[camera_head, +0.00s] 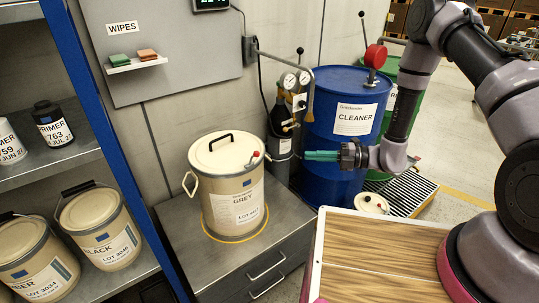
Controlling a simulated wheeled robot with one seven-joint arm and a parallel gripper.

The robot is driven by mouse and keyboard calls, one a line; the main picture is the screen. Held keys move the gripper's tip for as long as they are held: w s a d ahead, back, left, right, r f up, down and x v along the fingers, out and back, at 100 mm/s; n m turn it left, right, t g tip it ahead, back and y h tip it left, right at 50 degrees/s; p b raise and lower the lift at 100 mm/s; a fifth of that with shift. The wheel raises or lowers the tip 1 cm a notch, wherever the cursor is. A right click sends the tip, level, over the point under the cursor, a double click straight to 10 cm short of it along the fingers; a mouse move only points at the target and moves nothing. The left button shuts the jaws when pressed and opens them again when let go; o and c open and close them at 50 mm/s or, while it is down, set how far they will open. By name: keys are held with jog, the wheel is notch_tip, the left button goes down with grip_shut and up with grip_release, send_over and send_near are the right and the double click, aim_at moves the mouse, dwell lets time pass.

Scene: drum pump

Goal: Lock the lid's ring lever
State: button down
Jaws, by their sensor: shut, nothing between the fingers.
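A cream drum labelled "GREY" (232,210) stands upright on the grey metal cabinet. Its cream lid (218,153) sits on top with a dark handle across it. A small ring lever with a red knob (255,155) shows at the lid's right edge. I cannot tell from this view whether the lever is locked. My gripper (306,155) reaches in from the right with teal fingers shut and empty. In the picture its fingertips are to the right of the lever, apart from it.
A blue drum labelled "CLEANER" (343,125) stands behind my gripper. A gas bottle with gauges (282,130) stands behind the grey drum. The grey cabinet top (180,242) is clear left of the drum. A shelf (140,262) with pails is at left.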

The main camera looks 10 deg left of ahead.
jog(key=s+a, duration=0.1)
jog(key=a, duration=1.3)
jog(key=shift+s+f, duration=0.15)
jog(key=shift+f, duration=0.3)
jog(key=shift+r, duration=0.15)
